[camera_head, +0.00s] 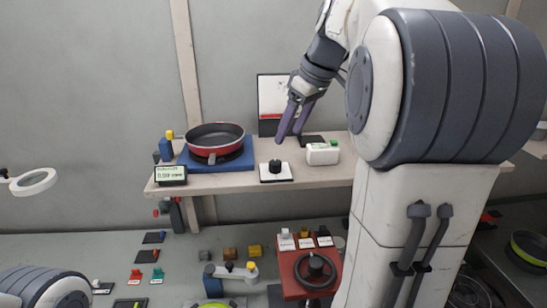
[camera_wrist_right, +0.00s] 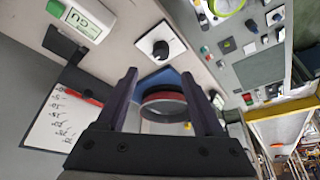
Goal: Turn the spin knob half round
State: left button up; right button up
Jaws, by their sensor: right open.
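A black knob (camera_head: 275,166) stands on a white square plate at the front of the shelf, right of the pan. It also shows in the right wrist view, upper middle, as a black knob (camera_wrist_right: 160,49) with a light mark on its top. I take it as the spin knob, though I can read no label on it. My right gripper (camera_head: 289,138) is open and empty, above and behind the knob, apart from it. In the right wrist view its two dark fingers (camera_wrist_right: 159,72) are spread, with the knob beyond their tips. My left gripper is out of view.
A red pan (camera_head: 216,139) sits on a blue base (camera_head: 236,160) left of the knob. A white box with a green button (camera_head: 322,154) stands close on its right. A small display (camera_head: 171,175) is at the shelf's left. A red box with a black wheel (camera_head: 316,269) is below.

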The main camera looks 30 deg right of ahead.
aim_at(275, 161)
jog(key=p+x, duration=0.1)
jog(key=x, duration=0.8)
jog(key=shift+a+f, duration=0.15)
jog(key=shift+f, duration=0.15)
grip_shut()
